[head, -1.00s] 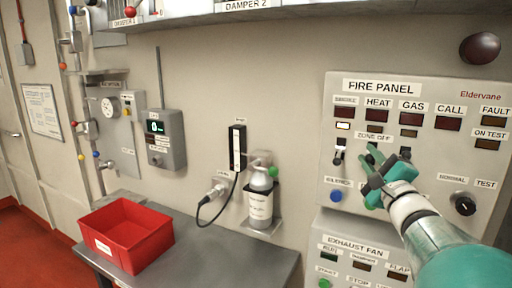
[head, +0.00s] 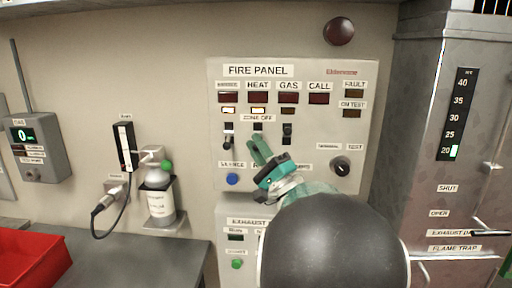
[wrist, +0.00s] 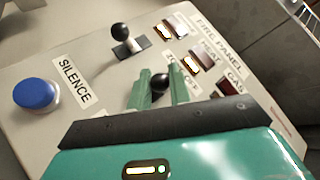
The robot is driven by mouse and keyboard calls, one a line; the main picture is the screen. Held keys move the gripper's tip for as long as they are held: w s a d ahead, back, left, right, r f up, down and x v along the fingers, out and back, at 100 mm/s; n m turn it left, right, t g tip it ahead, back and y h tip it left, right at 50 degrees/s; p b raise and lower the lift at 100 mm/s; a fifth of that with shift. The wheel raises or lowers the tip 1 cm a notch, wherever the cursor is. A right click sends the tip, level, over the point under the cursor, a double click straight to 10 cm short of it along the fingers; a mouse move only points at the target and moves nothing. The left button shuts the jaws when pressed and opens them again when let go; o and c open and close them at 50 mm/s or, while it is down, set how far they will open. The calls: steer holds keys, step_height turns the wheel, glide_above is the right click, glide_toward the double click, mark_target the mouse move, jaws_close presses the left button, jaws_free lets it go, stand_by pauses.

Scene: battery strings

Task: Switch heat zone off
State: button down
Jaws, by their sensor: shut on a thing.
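The fire panel (head: 300,150) is a light grey box on the wall. The HEAT column (head: 257,98) has a dark red window with a lit lamp (head: 258,111) below it. The ZONE OFF row has small black toggle levers. My gripper (head: 258,152) is at the heat zone lever, its green fingers pointing up at the panel. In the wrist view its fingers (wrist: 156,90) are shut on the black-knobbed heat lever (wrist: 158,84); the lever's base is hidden. The smoke zone lever (wrist: 122,32) stands beside it, free.
A blue SILENCE button (head: 232,179) lies below left of my gripper and a rotary knob (head: 340,166) to the right. The gas lever (head: 287,139) is close on the right. A grey cabinet (head: 440,130) stands further right. A red bin (head: 30,258) sits on the bench.

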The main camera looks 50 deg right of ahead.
steer(key=shift+w, duration=0.1)
steer(key=c, duration=1.4)
jaws_free()
steer(key=shift+w, duration=0.1)
steer(key=shift+o, duration=0.2)
steer(key=d+v, duration=0.1)
steer(key=v, duration=1.3)
steer(key=shift+a, duration=0.45)
steer(key=shift+r, duration=0.1)
